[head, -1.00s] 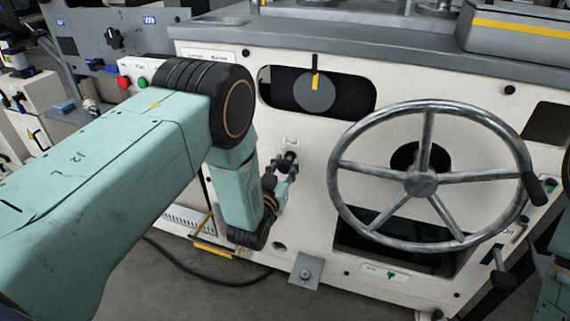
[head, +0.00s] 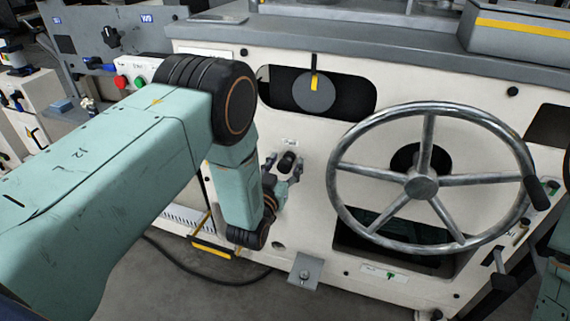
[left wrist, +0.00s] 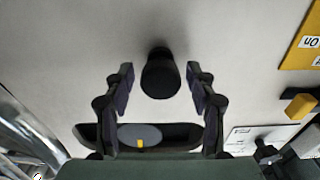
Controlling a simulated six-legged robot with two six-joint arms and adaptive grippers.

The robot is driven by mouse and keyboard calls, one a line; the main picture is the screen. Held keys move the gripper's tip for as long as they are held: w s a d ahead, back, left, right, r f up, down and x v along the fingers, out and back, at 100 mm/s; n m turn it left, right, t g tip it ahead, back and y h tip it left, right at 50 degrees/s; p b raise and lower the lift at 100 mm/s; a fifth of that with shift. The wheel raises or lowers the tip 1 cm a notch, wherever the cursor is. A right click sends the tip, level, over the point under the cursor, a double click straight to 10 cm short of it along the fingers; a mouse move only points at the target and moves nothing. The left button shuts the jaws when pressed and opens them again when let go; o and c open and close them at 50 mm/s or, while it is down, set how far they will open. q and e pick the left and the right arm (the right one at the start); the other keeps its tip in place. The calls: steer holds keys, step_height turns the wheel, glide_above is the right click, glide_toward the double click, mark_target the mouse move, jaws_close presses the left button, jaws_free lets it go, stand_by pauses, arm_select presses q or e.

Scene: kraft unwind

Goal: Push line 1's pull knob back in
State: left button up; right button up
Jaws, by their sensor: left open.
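The black pull knob (head: 288,160) sticks out of the cream machine panel (head: 310,215), below a small label. In the left wrist view the knob (left wrist: 160,75) stands between my two fingertips, with a gap on each side. My left gripper (head: 284,170) is open at the panel, and its fingers flank the knob without closing on it. It also shows open in the left wrist view (left wrist: 161,82). How far the knob stands out is hard to tell. My right gripper is out of view.
A large spoked handwheel (head: 420,185) stands out from the panel just right of the knob. A dark oval opening (head: 355,95) lies above. A grey bracket (head: 306,271) sits below. Red and green buttons (head: 138,83) are at the left behind my arm.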

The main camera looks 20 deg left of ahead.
arm_select(q)
steer(key=shift+f, duration=0.1)
steer(key=shift+s, duration=0.25)
steer(key=s, duration=1.1)
steer(key=shift+s+a, duration=0.25)
steer(key=shift+s, duration=0.05)
